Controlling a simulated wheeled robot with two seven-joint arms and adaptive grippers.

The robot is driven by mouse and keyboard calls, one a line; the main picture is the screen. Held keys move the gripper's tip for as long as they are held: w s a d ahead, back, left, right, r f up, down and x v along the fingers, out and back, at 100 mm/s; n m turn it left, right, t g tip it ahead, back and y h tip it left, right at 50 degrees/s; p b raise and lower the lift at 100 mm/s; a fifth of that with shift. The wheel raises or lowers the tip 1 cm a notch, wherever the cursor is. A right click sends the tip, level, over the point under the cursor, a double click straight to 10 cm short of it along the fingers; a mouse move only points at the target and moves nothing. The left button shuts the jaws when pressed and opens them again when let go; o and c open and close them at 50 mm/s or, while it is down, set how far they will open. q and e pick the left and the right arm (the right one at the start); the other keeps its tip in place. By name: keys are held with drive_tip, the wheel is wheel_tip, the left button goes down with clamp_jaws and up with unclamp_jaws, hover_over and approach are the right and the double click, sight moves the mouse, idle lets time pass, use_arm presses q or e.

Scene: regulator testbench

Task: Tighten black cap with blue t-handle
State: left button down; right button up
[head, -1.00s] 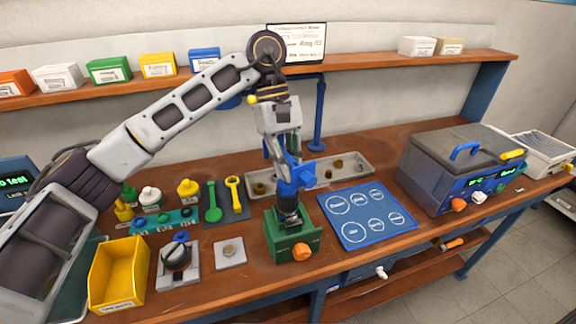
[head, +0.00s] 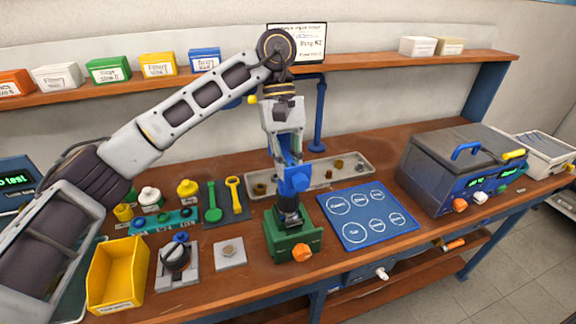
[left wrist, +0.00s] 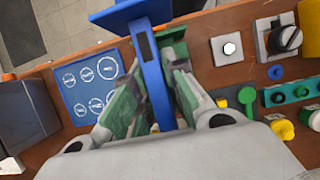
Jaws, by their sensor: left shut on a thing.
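The blue T-handle (head: 296,182) stands upright over the green fixture (head: 285,245), at the middle of the bench. Its lower end meets the black cap (head: 291,216), which sits on the fixture. My left gripper (head: 287,155) reaches down from above and is shut on the T-handle. In the left wrist view the fingers of the gripper (left wrist: 155,105) press on both sides of the blue T-handle (left wrist: 150,70). The cap is hidden there. My right gripper is not in view.
A blue mat with circles (head: 366,217) lies right of the fixture, and a grey tray (head: 340,170) behind it. Left are a square plate (head: 230,252), a black knob on a plate (head: 177,257) and a yellow bin (head: 118,275). A testbench box (head: 455,165) stands further right.

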sight(288, 157)
use_arm(q)
drive_tip(key=shift+r+m, duration=0.1)
drive_tip(key=shift+m, duration=0.2)
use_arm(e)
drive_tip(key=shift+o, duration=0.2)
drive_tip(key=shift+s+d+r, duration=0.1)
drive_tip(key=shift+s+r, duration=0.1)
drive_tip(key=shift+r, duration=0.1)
use_arm(q)
drive_tip(key=shift+m+p, duration=0.4)
drive_tip(key=shift+p, duration=0.2)
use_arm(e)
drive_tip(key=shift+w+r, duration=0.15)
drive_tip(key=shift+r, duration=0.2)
use_arm(q)
drive_tip(key=shift+m+y+p, duration=1)
drive_tip(key=shift+m+p, duration=0.85)
drive_tip(key=shift+m, duration=0.25)
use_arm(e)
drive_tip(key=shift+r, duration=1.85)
use_arm(q)
drive_tip(key=shift+n, duration=0.3)
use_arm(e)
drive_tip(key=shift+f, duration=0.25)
use_arm(q)
drive_tip(key=shift+r+p, duration=0.8)
drive_tip(key=shift+r, duration=0.65)
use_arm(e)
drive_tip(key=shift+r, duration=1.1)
